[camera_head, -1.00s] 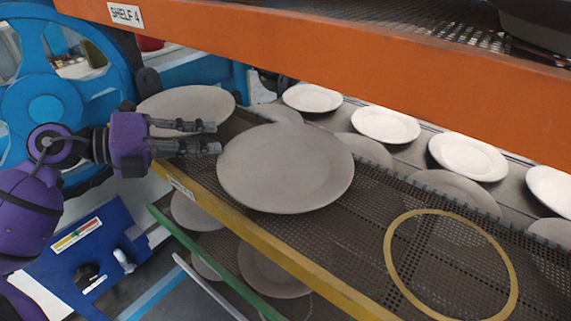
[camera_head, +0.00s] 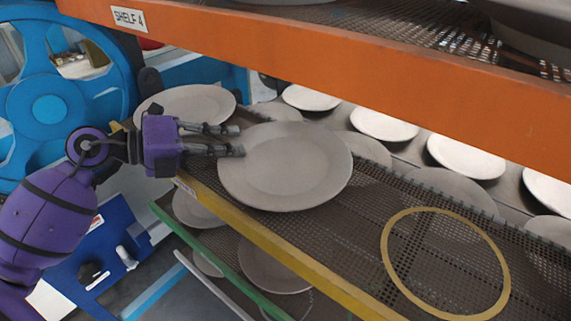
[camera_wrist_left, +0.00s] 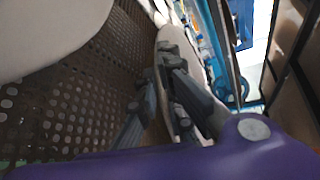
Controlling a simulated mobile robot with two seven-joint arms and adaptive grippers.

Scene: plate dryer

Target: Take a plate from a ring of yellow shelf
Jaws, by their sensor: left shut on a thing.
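The yellow shelf has a yellow front edge (camera_head: 262,238) and a dark mesh top. A grey round plate (camera_head: 286,172) is at the middle of this shelf. My left gripper (camera_head: 241,140) reaches in from the left and is shut on the plate's left rim. In the left wrist view, the gripper's fingers (camera_wrist_left: 160,75) close around a pale rim, seen nearly edge-on. Whether the plate touches the mesh is hard to tell. A yellow ring (camera_head: 390,282) lies empty on the mesh at right. Another grey plate (camera_head: 188,102) sits behind my gripper. My right gripper is not in view.
The orange shelf (camera_head: 330,50), labelled SHELF 4, hangs above. Several white plates (camera_head: 384,124) stand in a row behind. A green-edged shelf (camera_head: 228,262) with plates lies below. A blue wheel (camera_head: 48,105) is at the left. The mesh around the yellow ring is clear.

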